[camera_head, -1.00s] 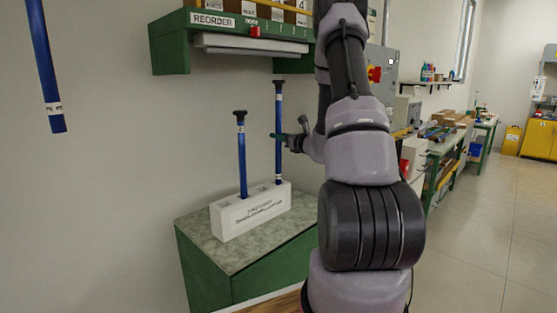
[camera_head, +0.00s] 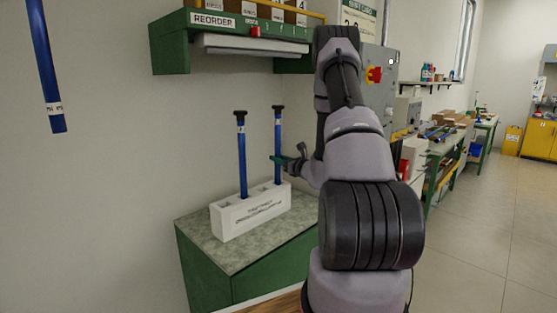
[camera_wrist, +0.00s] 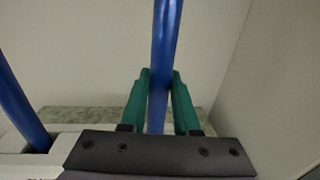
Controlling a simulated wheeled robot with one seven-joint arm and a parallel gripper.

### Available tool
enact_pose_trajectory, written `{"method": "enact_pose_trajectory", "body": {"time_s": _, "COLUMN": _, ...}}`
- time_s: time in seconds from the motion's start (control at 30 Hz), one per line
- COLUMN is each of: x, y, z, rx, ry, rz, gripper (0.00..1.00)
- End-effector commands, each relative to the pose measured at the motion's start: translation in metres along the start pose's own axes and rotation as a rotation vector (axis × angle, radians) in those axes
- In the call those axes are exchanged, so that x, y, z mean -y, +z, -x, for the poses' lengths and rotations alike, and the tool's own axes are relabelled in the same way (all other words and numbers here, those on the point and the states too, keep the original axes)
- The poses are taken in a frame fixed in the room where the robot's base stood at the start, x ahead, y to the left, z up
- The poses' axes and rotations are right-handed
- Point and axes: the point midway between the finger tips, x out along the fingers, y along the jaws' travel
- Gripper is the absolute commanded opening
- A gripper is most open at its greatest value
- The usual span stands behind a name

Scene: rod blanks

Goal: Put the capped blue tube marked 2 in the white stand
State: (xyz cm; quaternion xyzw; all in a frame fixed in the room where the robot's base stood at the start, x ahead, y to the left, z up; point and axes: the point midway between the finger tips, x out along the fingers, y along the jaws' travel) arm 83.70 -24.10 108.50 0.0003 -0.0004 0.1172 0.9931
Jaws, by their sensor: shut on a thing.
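The white stand (camera_head: 250,212) sits on a small green bench, with printed text on its front. A capped blue tube (camera_head: 278,140) with a black cap stands upright at the stand's right end, its lower end hidden in the stand. My gripper (camera_head: 280,160) is shut on this tube at mid-length. In the wrist view the green fingers (camera_wrist: 160,100) press on both sides of the blue tube (camera_wrist: 166,40). A second capped blue tube (camera_head: 242,160) stands in the stand to the left. The numbers on the tubes' white bands are too small to read.
Another blue tube (camera_head: 45,65) hangs at the upper left, near the wall. A green shelf (camera_head: 172,45) with boxes and a light bar is above the stand. Empty holes show in the stand's top. The green bench (camera_head: 235,252) has bare top around the stand.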

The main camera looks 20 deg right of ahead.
Motion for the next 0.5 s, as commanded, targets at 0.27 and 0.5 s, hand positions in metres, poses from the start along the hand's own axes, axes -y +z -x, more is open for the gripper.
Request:
{"method": "enact_pose_trajectory", "body": {"time_s": 0.27, "x": -0.0001, "y": -0.0030, "z": 0.0001, "rx": -0.001, "ry": 0.000, "rz": 0.000, "gripper": 0.60}}
{"method": "enact_pose_trajectory", "body": {"time_s": 0.5, "x": 0.0000, "y": -0.0017, "z": 0.0000, "rx": 0.000, "ry": 0.000, "rz": 0.000, "gripper": 0.60}}
